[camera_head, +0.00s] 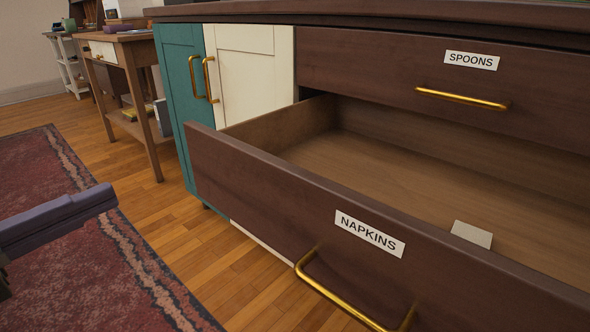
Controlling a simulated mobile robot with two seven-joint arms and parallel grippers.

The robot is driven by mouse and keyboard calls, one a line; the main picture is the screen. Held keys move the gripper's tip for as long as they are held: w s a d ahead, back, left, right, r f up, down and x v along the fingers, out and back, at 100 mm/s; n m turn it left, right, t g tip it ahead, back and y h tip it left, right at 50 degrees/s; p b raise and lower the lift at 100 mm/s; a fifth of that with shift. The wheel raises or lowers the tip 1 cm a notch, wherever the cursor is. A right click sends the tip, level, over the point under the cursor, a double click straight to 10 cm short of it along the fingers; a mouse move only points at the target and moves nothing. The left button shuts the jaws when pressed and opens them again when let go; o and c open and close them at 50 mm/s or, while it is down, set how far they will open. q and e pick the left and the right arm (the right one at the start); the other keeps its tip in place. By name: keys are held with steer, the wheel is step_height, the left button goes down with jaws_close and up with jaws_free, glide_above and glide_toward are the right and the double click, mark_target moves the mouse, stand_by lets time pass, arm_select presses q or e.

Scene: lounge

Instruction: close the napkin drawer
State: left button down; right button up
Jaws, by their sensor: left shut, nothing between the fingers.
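The napkin drawer (275,191) stands open, pulled well out of the dark wood cabinet. Its front carries a white NAPKINS label (369,233) and a brass bar handle (335,297), which is partly cut off by the bottom edge. A small pale card or block (472,234) shows inside the drawer; the rest of its visible floor is bare. My left gripper (108,196) comes in from the left edge, shut and empty, over the rug and apart from the drawer front. My right gripper is not in view.
Above is the shut SPOONS drawer (440,85) with a brass handle (462,98). Teal (184,95) and cream (250,75) doors are shut at left. A wooden side table (128,60) stands further back. Wood floor and a red rug (60,245) lie clear before the drawer.

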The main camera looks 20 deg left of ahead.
arm_select(q)
steer(key=b, duration=0.2)
glide_toward(229, 150)
steer(key=shift+m+h, duration=0.3)
steer(key=x, duration=0.6)
steer(key=shift+a, duration=0.15)
steer(key=shift+w+d, duration=0.25)
steer(key=shift+w, duration=0.2)
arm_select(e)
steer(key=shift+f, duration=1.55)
arm_select(q)
steer(key=shift+w, duration=0.1)
